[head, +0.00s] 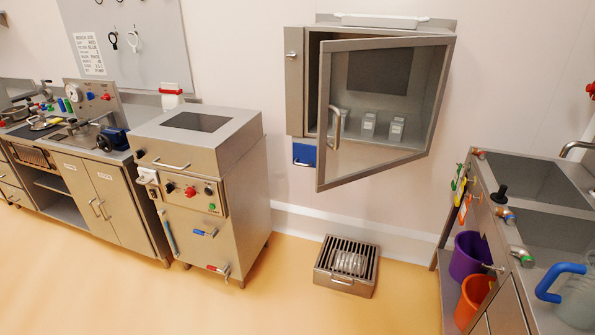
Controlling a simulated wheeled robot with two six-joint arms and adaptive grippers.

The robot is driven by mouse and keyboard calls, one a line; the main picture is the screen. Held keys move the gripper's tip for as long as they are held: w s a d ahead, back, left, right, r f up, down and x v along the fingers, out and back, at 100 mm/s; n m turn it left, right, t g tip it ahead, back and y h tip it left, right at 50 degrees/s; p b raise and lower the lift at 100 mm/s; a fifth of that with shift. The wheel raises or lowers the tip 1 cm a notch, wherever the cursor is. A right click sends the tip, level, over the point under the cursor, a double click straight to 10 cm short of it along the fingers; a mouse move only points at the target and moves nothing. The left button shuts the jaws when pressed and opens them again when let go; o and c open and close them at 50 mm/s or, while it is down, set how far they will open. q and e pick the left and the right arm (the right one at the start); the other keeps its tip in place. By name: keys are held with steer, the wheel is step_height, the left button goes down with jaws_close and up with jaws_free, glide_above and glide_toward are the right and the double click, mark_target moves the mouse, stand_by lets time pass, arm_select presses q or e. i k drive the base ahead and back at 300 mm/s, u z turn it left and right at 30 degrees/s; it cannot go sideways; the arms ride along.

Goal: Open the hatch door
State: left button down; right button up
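The hatch is a steel wall cabinet (295,95) in the upper middle of the head view. Its framed, see-through hatch door (375,165) stands open at an angle, with its left edge swung out from the cabinet. The right edge stays against the cabinet's right side. A curved metal handle (335,128) is on the door near its free left edge. Small pale containers (369,125) stand inside, seen through the door. Neither of my grippers shows in this view.
A steel machine (210,175) with knobs stands left of the hatch. A grated floor box (346,267) lies below it. A sink counter (535,180) with purple (470,255) and orange (474,298) buckets is at right. The floor between is mostly clear.

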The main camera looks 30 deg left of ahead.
mark_target(326, 46)
steer(key=z, duration=0.1)
steer(key=k, duration=0.45)
steer(key=u, duration=1.2)
steer(key=i, duration=1.05)
steer(key=z, duration=0.35)
steer(key=i, duration=1.05)
steer(key=z, duration=1)
